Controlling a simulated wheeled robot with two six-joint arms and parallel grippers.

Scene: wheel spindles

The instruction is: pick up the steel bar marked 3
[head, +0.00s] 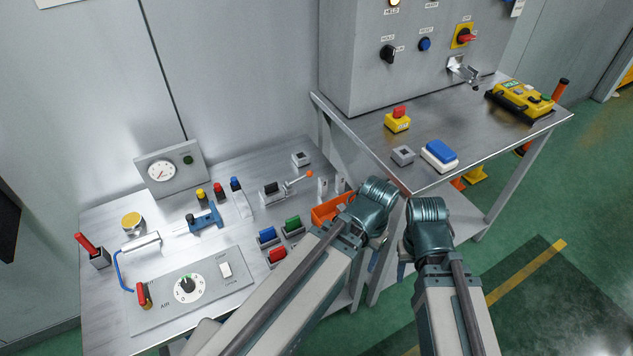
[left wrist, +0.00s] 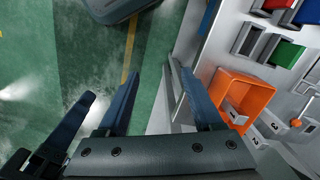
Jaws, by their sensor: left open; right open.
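My left gripper (head: 372,202) is over the right end of the steel bench, beside the orange bin; its jaws are hidden in the head view. In the left wrist view its two dark fingers (left wrist: 163,95) are spread, with nothing between them. Steel bars with white labels stand close to the bin: one bar (left wrist: 257,137) and another (left wrist: 295,124) whose mark looks like a 3, though it is too small to be sure. In the head view small upright bars (head: 323,186) show behind the bin. My right gripper (head: 427,218) is to the right, over the floor, open and apart from the bars.
The orange bin (head: 325,214) stands at the bench edge, with a labelled block (left wrist: 236,116) in it. Blue, green and red blocks (head: 293,226) sit to its left. A higher table (head: 372,133) with a cabinet (head: 357,60) adjoins on the right. Green floor lies in front.

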